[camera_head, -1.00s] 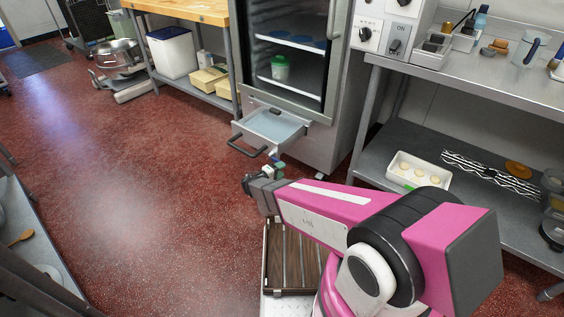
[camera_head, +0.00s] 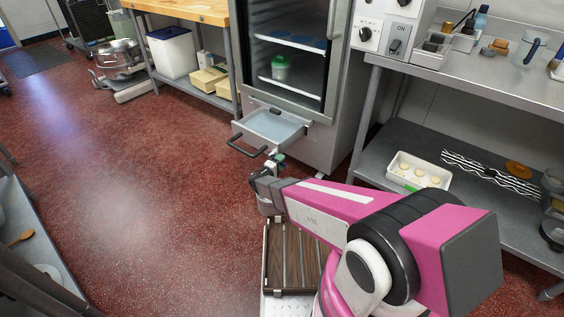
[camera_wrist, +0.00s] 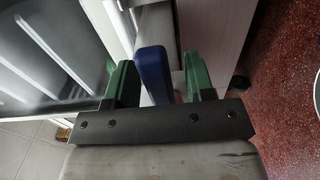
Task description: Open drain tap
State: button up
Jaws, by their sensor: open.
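A blue lever (camera_wrist: 153,72), which looks like the drain tap's handle, shows in the wrist view. It stands between the two green fingers of my gripper (camera_wrist: 157,68), with a visible gap on each side, the right one wider. The fingers are open. In the head view my gripper (camera_head: 276,161) is just below the pulled-out water tray (camera_head: 275,124) of the glass-doored cabinet (camera_head: 284,60). The tap's body and outlet are hidden or too small to make out there.
The tray's dark handle (camera_head: 246,145) sticks out left of my gripper. A slatted wooden rack (camera_head: 292,257) lies beneath my arm. A steel table (camera_head: 470,80) with a lower shelf stands at right. Red floor (camera_head: 140,190) is clear at left.

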jog(key=shift+w+d, duration=0.4)
jog(key=shift+w, duration=0.1)
grip_shut()
jog(key=shift+w+a+r+n, duration=0.15)
jog(key=shift+r+n, duration=0.5)
jog(key=shift+n, duration=0.5)
jog(key=shift+a+r+n, duration=0.1)
jog(key=shift+r+n, duration=0.55)
jog(key=shift+n, duration=0.5)
grip_release()
jog(key=v, duration=1)
jog(key=shift+s+a, duration=0.25)
jog(key=shift+s, duration=0.1)
